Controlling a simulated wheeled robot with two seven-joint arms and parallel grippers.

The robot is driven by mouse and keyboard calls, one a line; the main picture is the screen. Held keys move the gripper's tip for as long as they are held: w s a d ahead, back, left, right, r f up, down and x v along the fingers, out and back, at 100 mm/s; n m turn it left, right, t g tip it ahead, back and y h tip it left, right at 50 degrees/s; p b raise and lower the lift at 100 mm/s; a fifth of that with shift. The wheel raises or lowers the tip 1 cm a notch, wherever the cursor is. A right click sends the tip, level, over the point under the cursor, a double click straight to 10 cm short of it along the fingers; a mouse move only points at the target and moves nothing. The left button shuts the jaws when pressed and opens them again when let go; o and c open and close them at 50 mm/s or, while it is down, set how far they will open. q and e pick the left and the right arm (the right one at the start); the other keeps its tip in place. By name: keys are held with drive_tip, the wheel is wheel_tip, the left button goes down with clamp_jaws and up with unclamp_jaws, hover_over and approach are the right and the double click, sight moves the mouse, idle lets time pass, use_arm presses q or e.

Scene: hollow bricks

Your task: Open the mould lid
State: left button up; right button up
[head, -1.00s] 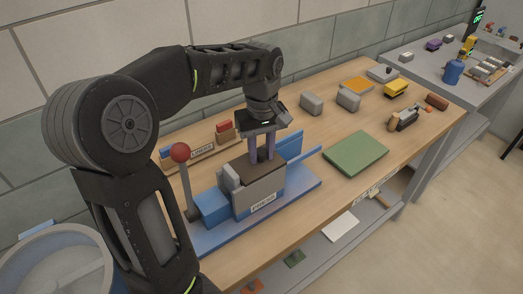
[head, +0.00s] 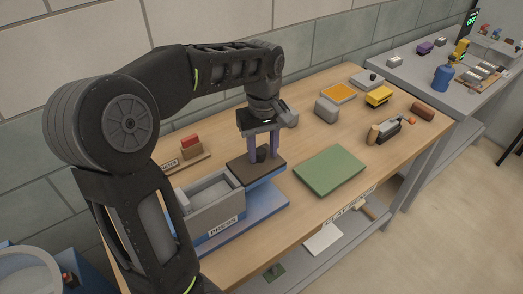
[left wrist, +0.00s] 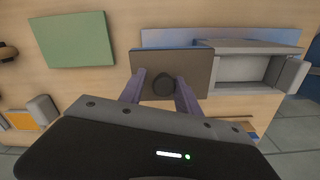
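The grey mould box (head: 232,207), labelled PRESS, stands on a blue base and its cavity is uncovered from above. It also shows in the left wrist view (left wrist: 237,68). The dark brown lid (head: 240,168) with a black knob (head: 261,155) lies beside the box, over the blue rails (head: 268,181). In the left wrist view the lid (left wrist: 196,70) is left of the box. My left gripper (head: 263,157) is over the lid, its two purple fingers on either side of the knob, with a gap. My right gripper is not in view.
A green mat (head: 330,170) lies right of the press. Grey blocks (head: 327,110), an orange tray (head: 338,93) and a yellow object (head: 379,96) stand farther back. A rack with red and brown blocks (head: 190,147) is behind the press.

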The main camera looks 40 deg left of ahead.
sight(263, 150)
use_arm(q)
drive_tip(key=shift+o, duration=1.2)
drive_tip(key=shift+r, duration=0.6)
wheel_tip(263, 150, up, 4)
drive_tip(key=shift+r+b, duration=0.1)
drive_tip(key=shift+b, duration=0.2)
drive_tip(key=shift+r+p, duration=0.8)
drive_tip(key=shift+r, duration=0.45)
